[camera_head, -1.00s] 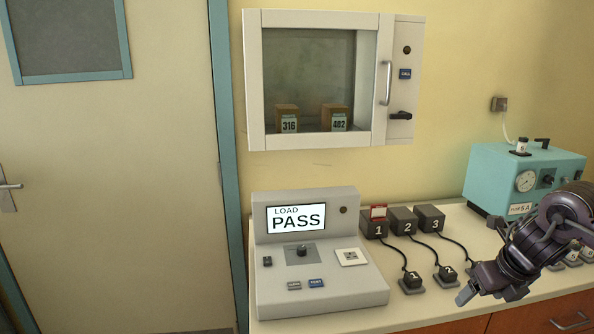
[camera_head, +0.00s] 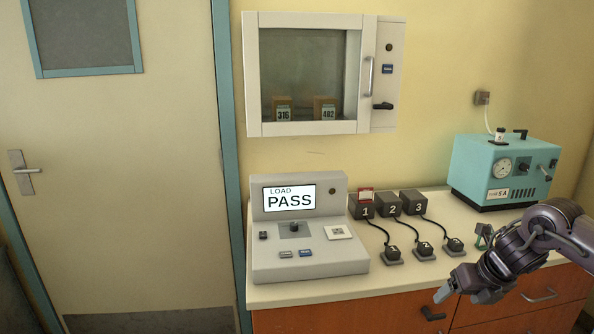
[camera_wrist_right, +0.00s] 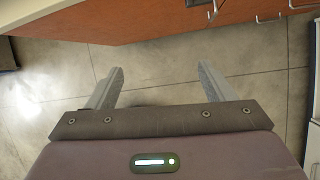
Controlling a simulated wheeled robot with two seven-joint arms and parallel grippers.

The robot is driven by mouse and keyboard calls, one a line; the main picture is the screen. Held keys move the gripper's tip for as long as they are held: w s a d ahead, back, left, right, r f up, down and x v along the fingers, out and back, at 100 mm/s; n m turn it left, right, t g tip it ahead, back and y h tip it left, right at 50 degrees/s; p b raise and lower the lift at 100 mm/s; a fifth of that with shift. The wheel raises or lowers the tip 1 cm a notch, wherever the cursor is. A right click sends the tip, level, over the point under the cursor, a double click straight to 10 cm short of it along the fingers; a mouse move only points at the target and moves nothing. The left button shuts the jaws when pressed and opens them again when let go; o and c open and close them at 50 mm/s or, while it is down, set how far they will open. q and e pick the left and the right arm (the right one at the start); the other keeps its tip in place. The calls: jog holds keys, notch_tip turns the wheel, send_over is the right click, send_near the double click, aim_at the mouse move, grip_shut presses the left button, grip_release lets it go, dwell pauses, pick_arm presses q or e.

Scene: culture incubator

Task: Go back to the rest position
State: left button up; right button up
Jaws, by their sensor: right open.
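My right gripper (camera_head: 443,292) is at the lower right of the head view, in front of the orange drawer fronts and below the counter's top. In the right wrist view its two fingers (camera_wrist_right: 160,85) stand wide apart with nothing between them, above the grey floor. My left gripper is in neither view.
The counter (camera_head: 300,293) carries a tester (camera_head: 310,262) reading "LOAD PASS", numbered blocks 1 (camera_head: 362,211), 2 (camera_head: 389,208) and 3 (camera_head: 413,206) with cabled plugs, and a teal machine (camera_head: 505,170). A wall cabinet (camera_head: 250,75) holds boxes 316 (camera_head: 283,112) and 482 (camera_head: 325,111). Drawer handles (camera_head: 538,297) stick out near my gripper.

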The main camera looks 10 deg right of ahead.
jog(key=w+a+f+m+t+y, duration=0.1)
jog(key=w+a+f+m, duration=0.3)
jog(key=f, duration=0.5)
jog(key=w+a+f+m+t+y, duration=0.15)
jog(key=w+a+f+m, duration=0.25)
jog(key=f, duration=0.5)
notch_tip(320, 180, down, 12)
jog(key=s+a+m, duration=0.2)
jog(key=m, duration=0.4)
jog(key=s+a+f+m+g+h, duration=0.1)
jog(key=s+a+f+m, duration=0.1)
jog(key=s+f+m, duration=0.35)
jog(key=s+a+f+m+g, duration=0.1)
jog(key=s+a+f+m, duration=0.1)
jog(key=s+f, duration=0.6)
jog(key=s+a+f+m+g, duration=0.1)
jog(key=s+a+f+m, duration=0.2)
jog(key=s+f, duration=0.3)
jog(key=s+a+f+m+g+h, duration=0.1)
jog(key=s+f, duration=0.5)
jog(key=s, duration=0.9)
jog(key=s+a+f+m+g+h, duration=0.1)
jog(key=s+a+f+m, duration=0.4)
jog(key=s, duration=0.5)
jog(key=shift+s+a+f+g, duration=0.4)
jog(key=shift+a+f+g, duration=0.3)
jog(key=shift+a, duration=0.35)
jog(key=shift+m, duration=0.25)
jog(key=shift+c, duration=0.4)
